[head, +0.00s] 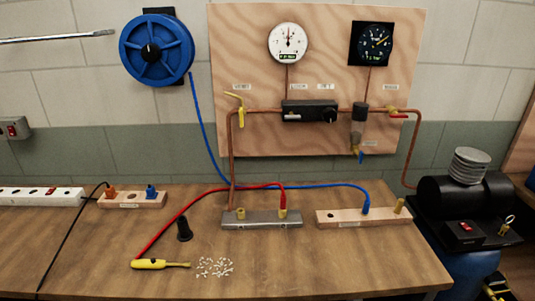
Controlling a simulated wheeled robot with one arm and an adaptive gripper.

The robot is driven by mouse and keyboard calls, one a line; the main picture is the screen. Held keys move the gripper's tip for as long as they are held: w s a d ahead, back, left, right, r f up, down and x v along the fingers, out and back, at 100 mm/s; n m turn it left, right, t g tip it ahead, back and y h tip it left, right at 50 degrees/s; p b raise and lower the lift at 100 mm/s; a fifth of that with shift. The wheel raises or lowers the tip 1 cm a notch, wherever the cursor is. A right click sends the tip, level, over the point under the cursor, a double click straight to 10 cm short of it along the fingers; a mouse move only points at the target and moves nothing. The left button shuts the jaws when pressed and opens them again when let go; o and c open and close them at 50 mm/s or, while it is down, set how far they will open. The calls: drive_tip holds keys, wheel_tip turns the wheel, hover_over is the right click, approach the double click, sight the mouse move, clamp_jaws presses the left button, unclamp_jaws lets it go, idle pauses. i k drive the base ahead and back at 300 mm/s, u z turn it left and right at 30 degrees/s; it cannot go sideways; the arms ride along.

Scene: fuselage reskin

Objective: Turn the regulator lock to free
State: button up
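The regulator (300,111) is a black box on the plywood panel, set in the copper pipe line, with a round black knob (329,116) at its right end. No separate lock part or its setting can be made out at this size. A white round gauge (288,43) is above it, and a black square gauge (371,44) is up to the right. My gripper is not in view, so its state and place cannot be seen.
The bench (330,260) below holds a yellow tool (150,264), white bits (214,267), hoses and manifolds. A compressor (465,200) stands right.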

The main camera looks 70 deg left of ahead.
sight(292, 116)
drive_tip(key=u, duration=2.45)
drive_tip(key=k, duration=0.55)
drive_tip(key=z, duration=0.1)
drive_tip(key=i, duration=1.2)
drive_tip(key=u, duration=0.95)
